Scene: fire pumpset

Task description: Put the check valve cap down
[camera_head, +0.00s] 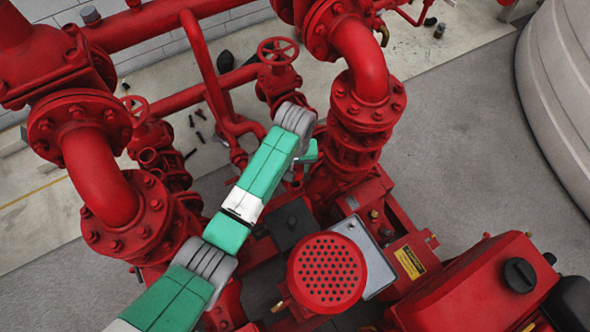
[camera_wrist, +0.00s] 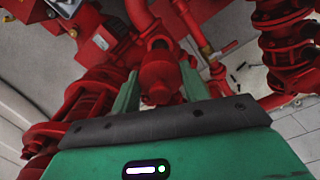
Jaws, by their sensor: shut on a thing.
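My gripper (camera_wrist: 160,88) shows at the bottom of the wrist view, with its two green fingers on either side of a red rounded piece, which looks like the check valve cap (camera_wrist: 158,76). The fingers are shut on it. Red pipework lies close behind the cap, and I cannot tell whether they touch. In the head view my green and white arm reaches up to the middle of the pumpset. Only a small green part of my gripper (camera_head: 308,154) shows there, beside the grey wrist joint. The cap is hidden in that view.
Red flanged pipes (camera_head: 100,175) stand at left, and a thick elbow pipe (camera_head: 362,60) stands right of my wrist. A red handwheel (camera_head: 278,51) is just above. A red perforated round cover (camera_head: 327,272) lies below. Open grey floor (camera_head: 470,150) is at right, beside a pale tank (camera_head: 560,90).

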